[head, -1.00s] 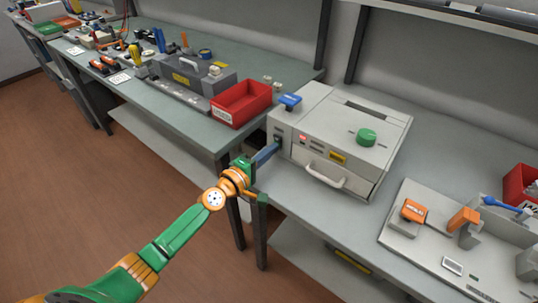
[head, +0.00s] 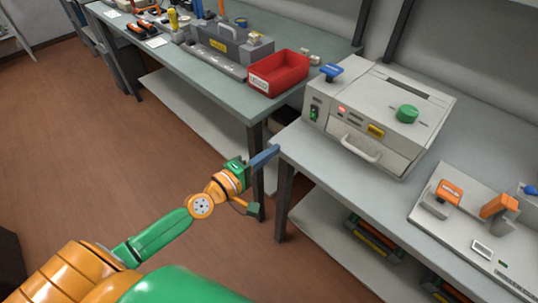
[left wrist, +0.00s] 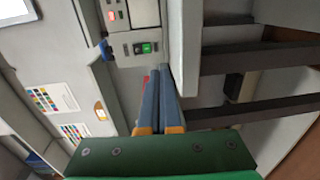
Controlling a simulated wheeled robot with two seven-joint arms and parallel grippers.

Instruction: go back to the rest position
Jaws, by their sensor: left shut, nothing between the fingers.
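My left gripper (head: 265,157) is in front of the table edge, below and left of the grey machine (head: 385,112), apart from it and empty. In the left wrist view its two blue-grey fingers (left wrist: 158,98) lie together, shut. The machine has a green switch (head: 314,113) on its front left, which also shows lit green in the left wrist view (left wrist: 143,48). A red light (head: 342,109), a yellow label (head: 376,131), a handle (head: 361,149) and a green knob (head: 407,114) are also on it. My right gripper is not in view.
A red bin (head: 278,75) and a grey toolbox (head: 232,45) stand on the left table. A blue-handled item (head: 331,71) is at the machine's back left. A fixture plate (head: 470,235) with orange parts lies at right. The brown floor (head: 150,170) at left is open.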

